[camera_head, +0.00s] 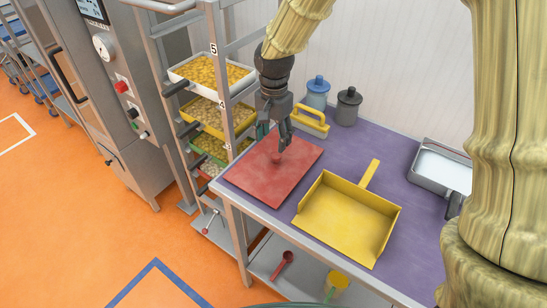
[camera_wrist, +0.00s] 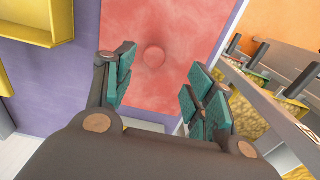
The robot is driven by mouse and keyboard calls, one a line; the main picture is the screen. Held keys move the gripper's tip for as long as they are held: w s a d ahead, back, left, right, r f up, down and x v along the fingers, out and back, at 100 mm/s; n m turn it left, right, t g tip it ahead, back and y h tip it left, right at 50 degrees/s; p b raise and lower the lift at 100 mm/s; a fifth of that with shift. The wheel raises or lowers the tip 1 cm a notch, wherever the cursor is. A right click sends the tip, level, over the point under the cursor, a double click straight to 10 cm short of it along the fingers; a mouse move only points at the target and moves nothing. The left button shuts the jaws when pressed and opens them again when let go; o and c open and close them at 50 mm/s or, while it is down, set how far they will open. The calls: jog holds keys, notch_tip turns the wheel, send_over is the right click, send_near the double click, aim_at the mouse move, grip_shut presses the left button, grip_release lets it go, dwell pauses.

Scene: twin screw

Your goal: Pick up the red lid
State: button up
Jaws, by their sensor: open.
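The red lid (camera_head: 258,174) is a flat square plate with a round knob in its middle. It lies on the purple tabletop near the left edge. In the wrist view the red lid (camera_wrist: 182,28) fills the upper middle, and its knob (camera_wrist: 154,56) shows ahead between the fingers. My gripper (camera_head: 277,146) is just above the lid, close over the knob. In the wrist view my gripper (camera_wrist: 157,84) is open, with teal pads apart and nothing between them. I cannot tell if a finger touches the lid.
A yellow dustpan-like tray (camera_head: 345,215) lies right of the lid. A yellow-handled brush (camera_head: 311,121), a blue canister (camera_head: 317,93) and a dark canister (camera_head: 347,106) stand behind. A metal tray (camera_head: 440,168) is at right. A rack of food trays (camera_head: 212,73) borders the table's left.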

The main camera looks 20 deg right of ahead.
aim_at(276, 154)
jog(key=shift+s+f, duration=0.25)
jog(key=shift+s, duration=0.75)
jog(key=w+f, duration=0.2)
jog(key=shift+w+f+p, duration=0.25)
jog(key=shift+f+p, duration=0.05)
jog(key=shift+f, duration=0.1)
jog(key=shift+s+d+f+p, duration=0.2)
jog(key=shift+s+f+p, duration=0.2)
jog(key=shift+f, duration=0.25)
jog(key=shift+s+d+f+p, duration=0.15)
jog(key=shift+s+f+p, duration=0.15)
jog(key=shift+s+f, duration=0.25)
jog(key=shift+w+f, duration=0.65)
jog(key=shift+f, duration=0.35)
jog(key=shift+s+r, duration=0.25)
jog(key=shift+s, duration=0.05)
jog(key=shift+w+f, duration=0.15)
jog(key=c, duration=1.2)
